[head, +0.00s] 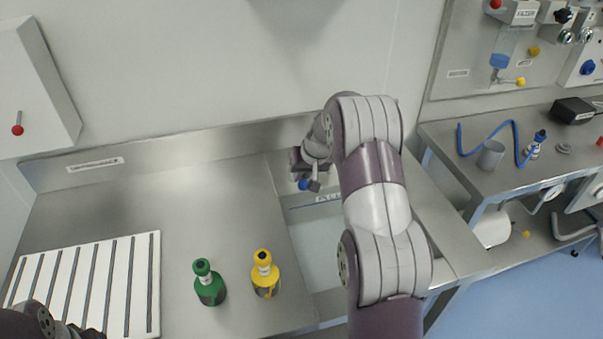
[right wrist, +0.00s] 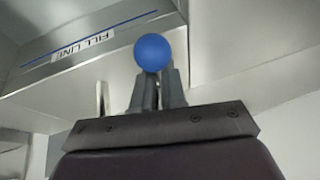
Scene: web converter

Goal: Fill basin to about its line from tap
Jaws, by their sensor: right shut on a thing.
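The basin (head: 318,255) is a steel sink sunk in the counter, partly hidden behind my right arm. Its inner wall carries a blue line with a "FILL LINE" label (right wrist: 86,45); part of it also shows in the head view (head: 328,197). My right gripper (head: 308,183) is over the back of the basin, shut on a blue ball knob (head: 304,185). In the right wrist view the blue knob (right wrist: 152,52) sits at the fingertips (right wrist: 156,85). The tap's spout and any water flow cannot be made out. My left gripper (head: 75,330) is only partly in view at the bottom left.
A green bottle (head: 209,284) and a yellow bottle (head: 265,275) stand left of the basin. A white slotted rack (head: 88,282) lies farther left. The counter behind them is clear. A bench (head: 510,165) with a beaker (head: 490,155) and blue tube stands at right.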

